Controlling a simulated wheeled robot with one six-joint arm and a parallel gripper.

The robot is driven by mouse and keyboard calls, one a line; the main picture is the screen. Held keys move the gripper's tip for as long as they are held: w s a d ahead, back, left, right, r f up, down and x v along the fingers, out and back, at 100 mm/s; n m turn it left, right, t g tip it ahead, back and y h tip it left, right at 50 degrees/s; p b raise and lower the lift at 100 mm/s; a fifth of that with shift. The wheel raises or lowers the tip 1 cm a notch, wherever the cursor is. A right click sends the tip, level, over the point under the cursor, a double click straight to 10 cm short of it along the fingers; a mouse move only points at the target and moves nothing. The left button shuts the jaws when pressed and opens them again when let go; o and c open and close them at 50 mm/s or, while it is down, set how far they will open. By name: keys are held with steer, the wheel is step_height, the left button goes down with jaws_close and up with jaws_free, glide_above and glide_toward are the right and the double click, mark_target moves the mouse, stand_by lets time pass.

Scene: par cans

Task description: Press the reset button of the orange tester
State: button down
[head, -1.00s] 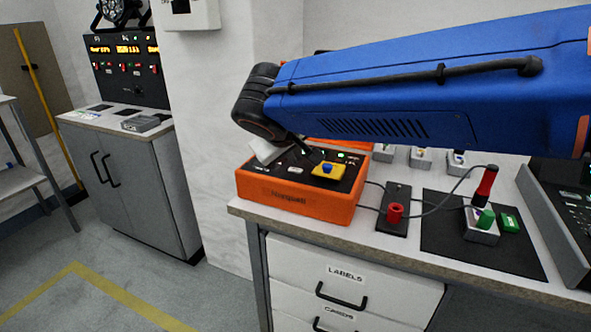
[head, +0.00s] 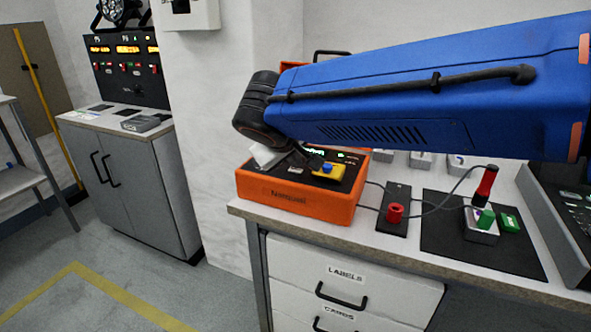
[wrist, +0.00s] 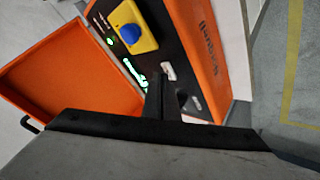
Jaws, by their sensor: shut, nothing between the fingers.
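The orange tester (head: 295,203) sits at the left end of the bench, its lid (wrist: 72,72) open in the wrist view. Its black panel has a blue knob (wrist: 125,38) on a yellow square, green-lit marks (wrist: 137,75) and a small white control (wrist: 168,71). The panel's lettering is too blurred to tell which control is the reset button. My gripper (wrist: 160,82) is shut and empty, its fingertips over the panel near the white control. I cannot tell whether they touch it. In the head view my blue arm hides part of the lid and the gripper.
To the right on the bench are a red terminal (head: 395,211) on a dark plate, a black mat (head: 455,250) with a green block, and a red probe (head: 487,180) on a cable. A wall stands behind the tester. Open floor (head: 130,290) lies at the left.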

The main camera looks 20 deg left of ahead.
mark_target(294, 175)
steer(key=shift+f, duration=0.2)
steer(key=shift+r, duration=0.1)
stand_by(0.4)
steer(key=shift+r, duration=0.7)
steer(key=shift+r, duration=0.1)
step_height(294, 175, up, 5)
steer(key=shift+f, duration=0.1)
stand_by(0.5)
steer(key=shift+s, duration=0.1)
stand_by(0.5)
